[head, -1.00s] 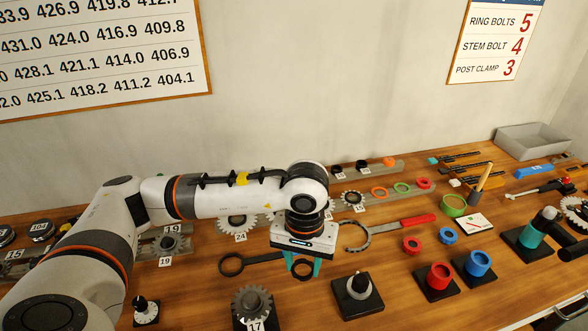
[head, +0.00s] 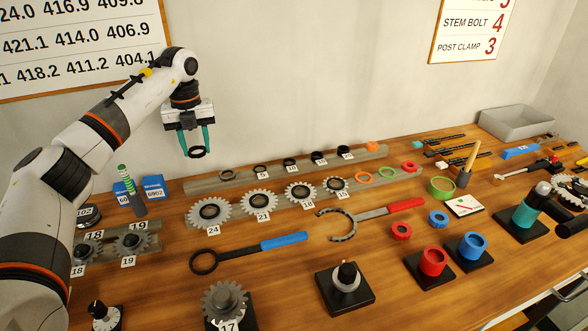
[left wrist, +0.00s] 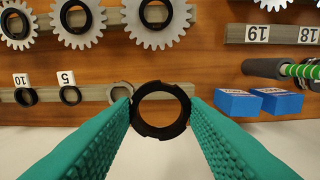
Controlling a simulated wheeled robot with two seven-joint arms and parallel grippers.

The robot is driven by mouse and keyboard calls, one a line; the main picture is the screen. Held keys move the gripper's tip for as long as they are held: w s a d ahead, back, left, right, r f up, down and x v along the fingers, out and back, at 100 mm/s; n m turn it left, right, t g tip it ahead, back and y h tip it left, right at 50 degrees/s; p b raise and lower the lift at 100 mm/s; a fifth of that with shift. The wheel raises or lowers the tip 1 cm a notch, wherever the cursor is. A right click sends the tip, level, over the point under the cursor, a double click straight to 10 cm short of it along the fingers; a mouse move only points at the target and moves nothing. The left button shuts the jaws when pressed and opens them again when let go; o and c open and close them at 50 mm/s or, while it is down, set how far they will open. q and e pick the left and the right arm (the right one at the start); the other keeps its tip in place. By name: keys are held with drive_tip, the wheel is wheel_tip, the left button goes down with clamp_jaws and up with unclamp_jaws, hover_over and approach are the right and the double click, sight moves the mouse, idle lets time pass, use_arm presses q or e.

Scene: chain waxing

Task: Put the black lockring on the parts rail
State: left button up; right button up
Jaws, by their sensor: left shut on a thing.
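The black lockring (head: 198,156) is held between the teal fingertips of my left gripper (head: 196,147), raised above the table in front of the back wall. In the left wrist view the lockring (left wrist: 161,133) faces the camera, pinched on both sides by the fingers. The long grey rail (head: 205,183) at the back of the table carries several rings, some with number labels. In the left wrist view this rail (left wrist: 97,95) lies beyond the lockring, with a greyish ring (left wrist: 121,91) near the left fingertip. The lockring is apart from the rail. My right gripper is not seen.
A row of gears (head: 262,204) stands on a second rail in front. Blue boxes (head: 153,187) and a green-striped tool (head: 130,185) stand left of the back rail. A blue-handled wrench (head: 285,241) and a red-handled hook tool (head: 400,206) lie in front.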

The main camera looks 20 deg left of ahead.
use_arm(q)
drive_tip(key=a+n, duration=0.2)
drive_tip(key=n, duration=0.1)
drive_tip(key=shift+a+r, duration=0.1)
drive_tip(key=shift+r, duration=0.15)
drive_tip(key=shift+f, duration=0.1)
hover_over(198, 182)
wheel_tip(198, 182, down, 5)
drive_tip(key=shift+f+p, duration=0.2)
drive_tip(key=shift+p, duration=0.15)
drive_tip(key=shift+f+p, duration=0.3)
drive_tip(key=shift+f, duration=1.95)
drive_tip(key=shift+f, duration=0.1)
